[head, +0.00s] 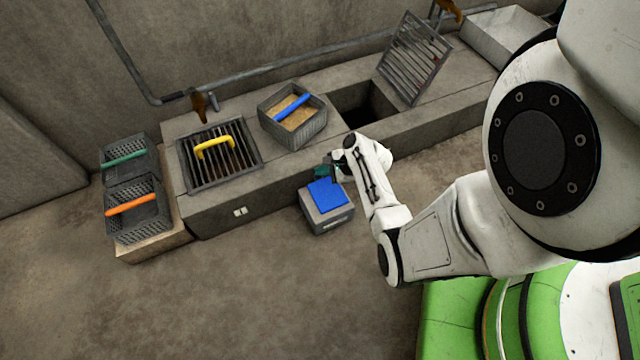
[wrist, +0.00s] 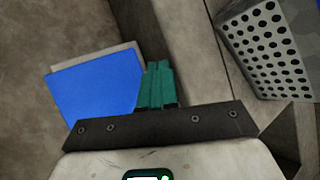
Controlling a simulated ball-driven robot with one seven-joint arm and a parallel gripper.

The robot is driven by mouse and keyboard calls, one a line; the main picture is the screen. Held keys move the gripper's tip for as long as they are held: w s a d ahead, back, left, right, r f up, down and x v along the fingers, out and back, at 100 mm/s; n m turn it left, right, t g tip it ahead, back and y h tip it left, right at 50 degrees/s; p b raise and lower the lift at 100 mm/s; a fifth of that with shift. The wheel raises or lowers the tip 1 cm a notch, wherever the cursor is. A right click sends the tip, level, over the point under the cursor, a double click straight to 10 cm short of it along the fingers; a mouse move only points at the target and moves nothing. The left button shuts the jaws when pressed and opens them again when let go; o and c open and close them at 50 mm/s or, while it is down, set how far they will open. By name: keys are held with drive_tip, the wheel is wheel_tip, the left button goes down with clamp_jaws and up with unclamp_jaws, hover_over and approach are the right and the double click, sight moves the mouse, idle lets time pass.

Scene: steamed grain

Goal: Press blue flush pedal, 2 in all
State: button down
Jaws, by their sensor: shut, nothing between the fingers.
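The blue flush pedal (head: 327,194) is a flat blue plate on top of a small grey box (head: 328,217) on the floor, in front of the concrete bench. In the wrist view the blue pedal (wrist: 95,92) lies left of my fingers. My gripper (head: 324,171) is at the far right corner of the pedal, near the bench front. Its teal fingers (wrist: 158,85) are shut together with nothing between them. The fingers overlap the pedal's edge in the wrist view; I cannot tell whether they touch it.
The bench (head: 230,208) holds a barred grate with a yellow handle (head: 214,146), a grain basket with a blue handle (head: 292,106) and an open pit beside a raised grate (head: 413,58). Baskets with green (head: 124,158) and orange (head: 131,205) handles stand left. The floor in front is clear.

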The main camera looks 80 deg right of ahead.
sight(320, 181)
drive_tip(key=shift+f+b, duration=0.3)
drive_tip(key=shift+f, duration=0.5)
drive_tip(key=shift+f, duration=0.1)
idle(1.4)
drive_tip(key=shift+f, duration=0.3)
drive_tip(key=shift+f+b, duration=0.35)
drive_tip(key=shift+b, duration=0.1)
idle(0.5)
drive_tip(key=shift+s+a+f+b, duration=0.15)
drive_tip(key=shift+f+b, duration=0.15)
drive_tip(key=shift+f, duration=0.2)
drive_tip(key=shift+a+f+b, duration=0.15)
drive_tip(key=shift+f+b, duration=0.1)
drive_tip(key=shift+f, duration=0.25)
drive_tip(key=shift+r, duration=0.1)
idle(0.5)
drive_tip(key=shift+s+a+r+p, duration=0.1)
drive_tip(key=shift+r+p, duration=1.15)
drive_tip(key=shift+p, duration=0.2)
drive_tip(key=shift+r, duration=0.15)
drive_tip(key=shift+r, duration=0.1)
